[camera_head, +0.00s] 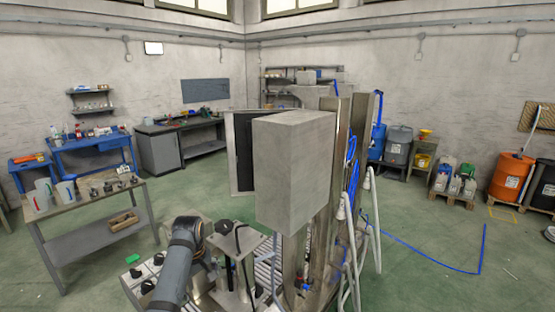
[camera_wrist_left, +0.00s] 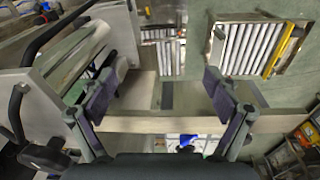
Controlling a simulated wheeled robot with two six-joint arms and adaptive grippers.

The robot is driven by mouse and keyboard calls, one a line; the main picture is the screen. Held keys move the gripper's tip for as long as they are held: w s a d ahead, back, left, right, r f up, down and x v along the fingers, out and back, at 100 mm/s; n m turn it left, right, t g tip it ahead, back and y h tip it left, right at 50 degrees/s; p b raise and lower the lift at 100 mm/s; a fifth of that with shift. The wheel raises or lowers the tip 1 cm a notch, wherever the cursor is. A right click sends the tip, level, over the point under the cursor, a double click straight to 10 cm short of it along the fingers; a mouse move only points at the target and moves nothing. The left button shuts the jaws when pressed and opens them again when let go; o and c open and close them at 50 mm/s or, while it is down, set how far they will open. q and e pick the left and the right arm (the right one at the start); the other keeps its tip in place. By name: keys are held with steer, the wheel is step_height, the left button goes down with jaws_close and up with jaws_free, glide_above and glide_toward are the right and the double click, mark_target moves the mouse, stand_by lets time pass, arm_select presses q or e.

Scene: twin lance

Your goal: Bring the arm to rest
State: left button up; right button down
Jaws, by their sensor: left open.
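My left arm (camera_head: 178,262) comes in from the bottom of the head view and bends at a dark joint. My left gripper (camera_head: 226,230) is small and dark there, close in front of the grey machine, and its fingers are hard to make out. In the left wrist view my left gripper (camera_wrist_left: 158,90) shows two dark fingers spread wide apart, with nothing between them. I cannot tell whether it touches anything. My right gripper is in neither view.
A tall machine with a grey box housing (camera_head: 292,170) stands close ahead. A roller conveyor (camera_wrist_left: 250,48) shows in the wrist view. A metal table with jugs (camera_head: 85,200) stands at left. Orange (camera_head: 510,177) and grey drums stand at right. Green floor (camera_head: 430,240) is open at right.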

arm_select(q)
steer(key=s+a+f+m, duration=0.2)
steer(key=s+f+m, duration=0.1)
steer(key=s+f, duration=0.5)
steer(key=s+m+t, duration=0.2)
steer(key=s+m, duration=0.5)
steer(key=s, duration=1.6)
step_height(320, 180, down, 31)
steer(key=s+a+g+b, duration=0.1)
steer(key=s+a+b, duration=0.1)
steer(key=b, duration=0.5)
steer(key=s+f+b, duration=0.3)
steer(key=s+f, duration=0.6)
steer(key=f, duration=0.3)
steer(key=s+a+f+g+b, duration=0.1)
steer(key=s+f+b, duration=0.2)
steer(key=s+f, duration=0.7)
steer(key=shift+f+y, duration=0.3)
steer(key=shift+f, duration=0.65)
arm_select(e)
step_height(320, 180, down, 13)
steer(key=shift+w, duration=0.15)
arm_select(q)
steer(key=shift+a, duration=0.1)
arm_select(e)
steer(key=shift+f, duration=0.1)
